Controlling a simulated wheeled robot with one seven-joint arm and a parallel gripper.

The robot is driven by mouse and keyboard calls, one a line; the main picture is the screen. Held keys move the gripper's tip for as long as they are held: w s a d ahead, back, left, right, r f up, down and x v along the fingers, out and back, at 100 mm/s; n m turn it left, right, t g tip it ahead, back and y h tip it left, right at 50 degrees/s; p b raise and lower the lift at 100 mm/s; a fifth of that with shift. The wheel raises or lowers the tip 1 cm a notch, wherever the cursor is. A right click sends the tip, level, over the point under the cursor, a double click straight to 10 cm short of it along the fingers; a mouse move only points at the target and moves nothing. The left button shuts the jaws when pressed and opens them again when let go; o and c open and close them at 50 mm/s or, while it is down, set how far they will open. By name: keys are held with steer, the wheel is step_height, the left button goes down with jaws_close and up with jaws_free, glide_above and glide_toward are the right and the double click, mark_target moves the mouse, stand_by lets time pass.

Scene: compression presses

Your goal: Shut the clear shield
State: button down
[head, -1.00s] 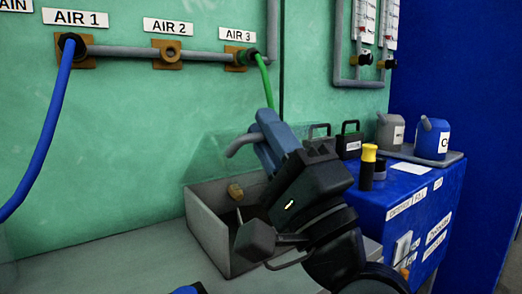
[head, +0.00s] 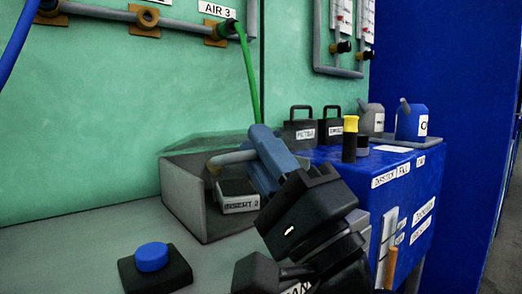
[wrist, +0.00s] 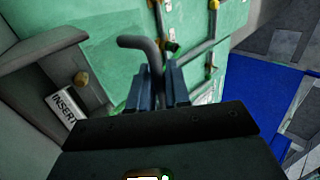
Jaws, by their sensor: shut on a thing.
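The clear shield (head: 203,144) is a faint see-through sheet over the grey open-topped box (head: 187,203). It looks low and slanted; I cannot tell whether it touches the rim. Its grey bent handle (head: 236,157) is between my gripper's blue fingers. My gripper (head: 262,137) is shut on this handle at the right side of the box. In the wrist view the hooked handle (wrist: 140,43) sticks out past the fingers (wrist: 157,72). Inside the box is a block labelled INSERT (head: 238,204). My gripper hides the box's right side.
A blue button (head: 152,257) on a black base stands front left on the grey bench. A blue cabinet (head: 400,200) at the right carries dark weights (head: 299,133), a yellow-topped cylinder (head: 350,138) and jugs (head: 411,122). A green hose (head: 250,75) hangs behind the box.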

steer(key=shift+f, duration=0.1)
steer(key=c, duration=1.2)
jaws_free()
steer(key=shift+c, duration=0.2)
steer(key=shift+s+d+f, duration=0.1)
steer(key=shift+s+f, duration=0.05)
steer(key=shift+f, duration=0.2)
steer(key=b+v, duration=0.3)
steer(key=v, duration=0.4)
steer(key=shift+r, duration=0.2)
steer(key=shift+s, duration=0.15)
steer(key=shift+c, duration=0.2)
